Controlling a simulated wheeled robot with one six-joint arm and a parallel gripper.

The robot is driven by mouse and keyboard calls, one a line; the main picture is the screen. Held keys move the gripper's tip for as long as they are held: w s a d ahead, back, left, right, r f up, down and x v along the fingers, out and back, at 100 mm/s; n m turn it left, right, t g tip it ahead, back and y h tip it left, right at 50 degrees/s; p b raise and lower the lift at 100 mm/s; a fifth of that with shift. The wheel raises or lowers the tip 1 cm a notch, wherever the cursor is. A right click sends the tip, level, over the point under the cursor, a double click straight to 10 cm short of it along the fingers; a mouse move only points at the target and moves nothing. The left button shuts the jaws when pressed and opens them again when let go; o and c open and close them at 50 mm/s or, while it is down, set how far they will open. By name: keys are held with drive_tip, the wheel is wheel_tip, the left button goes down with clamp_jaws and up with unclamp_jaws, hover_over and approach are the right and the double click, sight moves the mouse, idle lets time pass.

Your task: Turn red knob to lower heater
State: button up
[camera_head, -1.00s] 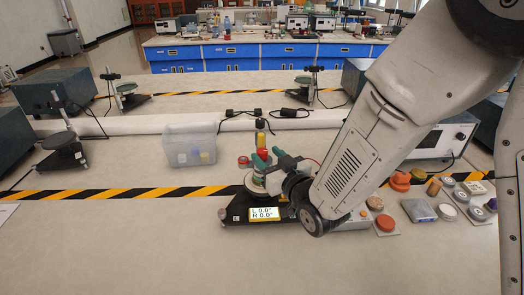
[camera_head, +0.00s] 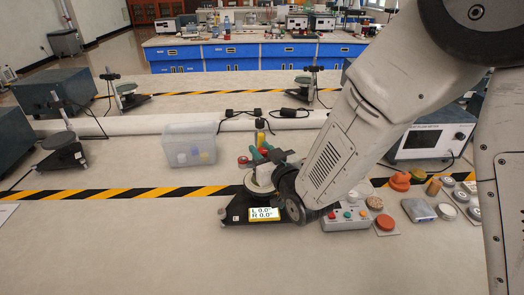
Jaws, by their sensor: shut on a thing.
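My gripper (camera_head: 262,156) is at the black-based device near the middle of the view, with its green fingertips over the left part of it. It is shut on what looks like the red knob (camera_head: 243,161); red shows just left of the fingertips, and the contact itself is small and partly hidden. The device (camera_head: 235,213) has a lit display (camera_head: 264,213) reading L 0.0° and R 0.0°. A pale round plate shows under the gripper. My wrist hides the device's right side.
A clear plastic bin (camera_head: 190,145) stands behind and to the left. A button box (camera_head: 347,216), an orange button (camera_head: 386,223) and several small items lie to the right. A dark instrument (camera_head: 430,140) stands behind them. The front bench is clear.

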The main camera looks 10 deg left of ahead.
drive_tip(key=m+t+h, duration=0.1)
drive_tip(key=h, duration=0.1)
drive_tip(key=m+t+h, duration=0.1)
drive_tip(key=m+h, duration=0.1)
drive_tip(key=h, duration=0.1)
drive_tip(key=shift+a+m+t, duration=0.1)
drive_tip(key=shift+m+t, duration=0.2)
drive_tip(key=shift+t, duration=0.1)
drive_tip(key=shift+m+h, duration=0.4)
drive_tip(key=shift+h, duration=0.2)
drive_tip(key=o, duration=1)
drive_tip(key=shift+c, duration=0.2)
drive_tip(key=v, duration=0.8)
